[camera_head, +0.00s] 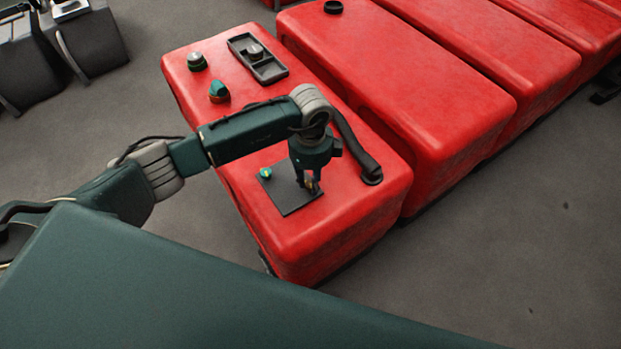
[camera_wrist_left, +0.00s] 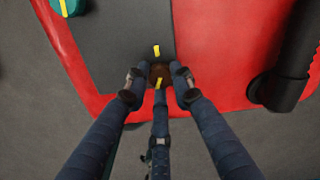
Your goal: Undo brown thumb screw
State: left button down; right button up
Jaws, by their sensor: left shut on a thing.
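The brown thumb screw (camera_wrist_left: 160,74) shows in the left wrist view between my fingertips, with yellow marks on either side of it. It stands on a dark plate (camera_head: 285,201) on top of the nearest red tank (camera_head: 345,235). My left gripper (camera_head: 312,186) points down over the right part of the plate and is shut on the brown thumb screw; the fingers hide part of it. A teal screw with a yellow mark (camera_head: 265,173) stands at the plate's left corner. My right gripper is out of view.
A black hose (camera_head: 360,150) ends right of the gripper. A black tray (camera_head: 270,69) holding a knob, a dark green knob (camera_head: 197,61) and a teal knob (camera_head: 219,91) are on the tank's far part. More red tanks (camera_head: 430,100) stand to the right.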

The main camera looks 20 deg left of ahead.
aim_at(310, 185)
pick_arm(q)
jog(key=shift+s+f+n, duration=0.25)
jog(key=shift+n, duration=0.55)
jog(key=shift+f, duration=0.1)
jog(key=c, duration=1.5)
grip_release()
jog(key=shift+o, duration=0.2)
jog(key=shift+w, duration=0.15)
notch_tip(310, 185, up, 12)
